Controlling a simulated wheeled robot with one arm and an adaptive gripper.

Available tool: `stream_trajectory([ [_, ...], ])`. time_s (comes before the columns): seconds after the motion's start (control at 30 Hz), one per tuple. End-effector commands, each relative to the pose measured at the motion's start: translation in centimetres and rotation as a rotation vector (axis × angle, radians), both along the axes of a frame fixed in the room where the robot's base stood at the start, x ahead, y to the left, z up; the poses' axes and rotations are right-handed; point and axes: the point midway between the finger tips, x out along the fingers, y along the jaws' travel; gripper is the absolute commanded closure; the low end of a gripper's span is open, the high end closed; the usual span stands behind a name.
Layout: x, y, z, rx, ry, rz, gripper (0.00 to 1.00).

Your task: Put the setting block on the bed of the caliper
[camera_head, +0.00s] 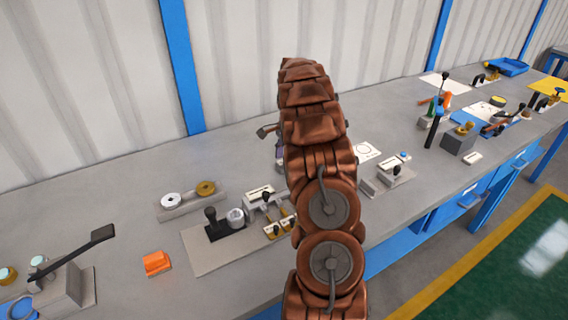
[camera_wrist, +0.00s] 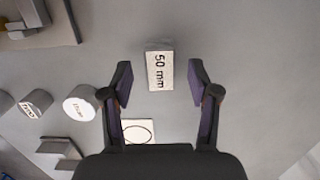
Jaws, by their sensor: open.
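The setting block (camera_wrist: 160,72), a small pale block marked "50 mm", sits on the grey bench in the wrist view. My gripper (camera_wrist: 160,84) is open, with one dark finger to each side of the block and a visible gap on both sides. I cannot tell how far above the bench the fingertips are. In the head view my arm hides the block and most of the gripper. A grey device with a black knob (camera_head: 392,171), right of my arm, may be the caliper, but I cannot tell for sure.
A white card with a circle (camera_wrist: 139,131) lies near the block. Several labelled cylinders, one white-topped (camera_wrist: 81,104), stand to its left. A plate with fixtures (camera_head: 205,251) and an orange block (camera_head: 156,262) are left of my arm. Bench right of the block is clear in the wrist view.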

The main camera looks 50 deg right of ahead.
Motion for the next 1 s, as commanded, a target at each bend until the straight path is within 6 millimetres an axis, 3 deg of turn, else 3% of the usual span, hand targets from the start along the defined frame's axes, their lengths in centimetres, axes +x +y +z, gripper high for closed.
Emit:
stream_trajectory([
  [0.17, 0.1, 0.2, -1.8, -0.001, 0.001, 0.001, 0.4],
  [0.37, 0.1, 0.2, -2.1, -0.001, -0.001, 0.001, 0.4],
  [0.9, 0.1, 0.2, -2.0, -0.001, -0.001, 0.001, 0.94],
  [1.0, 0.1, 0.2, -2.0, -0.001, -0.001, 0.001, 1.0],
])
